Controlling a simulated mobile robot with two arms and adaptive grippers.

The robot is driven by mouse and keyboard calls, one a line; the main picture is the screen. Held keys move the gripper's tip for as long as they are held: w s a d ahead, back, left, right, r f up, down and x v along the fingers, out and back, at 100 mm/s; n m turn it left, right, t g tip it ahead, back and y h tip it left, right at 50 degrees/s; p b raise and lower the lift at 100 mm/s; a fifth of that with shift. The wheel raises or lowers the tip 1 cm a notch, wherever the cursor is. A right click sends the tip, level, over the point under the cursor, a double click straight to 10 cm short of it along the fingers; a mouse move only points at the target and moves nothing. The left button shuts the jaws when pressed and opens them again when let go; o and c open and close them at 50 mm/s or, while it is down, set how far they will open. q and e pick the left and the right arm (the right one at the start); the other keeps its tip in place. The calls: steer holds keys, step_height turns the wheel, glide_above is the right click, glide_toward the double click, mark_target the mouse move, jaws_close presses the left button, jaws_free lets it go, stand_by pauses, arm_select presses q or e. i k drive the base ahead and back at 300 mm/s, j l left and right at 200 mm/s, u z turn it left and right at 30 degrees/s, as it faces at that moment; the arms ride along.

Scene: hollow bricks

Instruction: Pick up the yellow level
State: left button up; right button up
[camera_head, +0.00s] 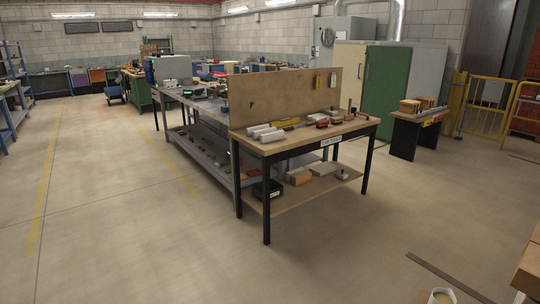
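A workbench (305,146) with a wooden top, black legs and an upright back panel stands in the middle of the view. A long, thin yellow thing (285,122) lies on its top, close to the panel, among other items. It may be the yellow level, but it is too small to tell for sure. A small yellow item (333,80) also hangs at the right end of the panel. Neither gripper can be made out; the bench is some way off across the floor.
Pale blocks (272,135) and small tools lie on the bench top. A low table (405,138) with brown bricks (410,105) stands at right, before a yellow barrier (485,100). A wooden edge (528,268) is near at lower right. The floor in front is mostly clear.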

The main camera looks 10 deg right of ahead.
mark_target(284, 123)
steer(key=i+l+z, duration=0.35)
steer(key=i, duration=0.4)
steer(key=i+z, duration=0.35)
steer(key=i, duration=1.4)
steer(key=i+u, duration=0.1)
steer(key=i, duration=0.95)
steer(key=i+l, duration=0.15)
steer(key=i, duration=0.85)
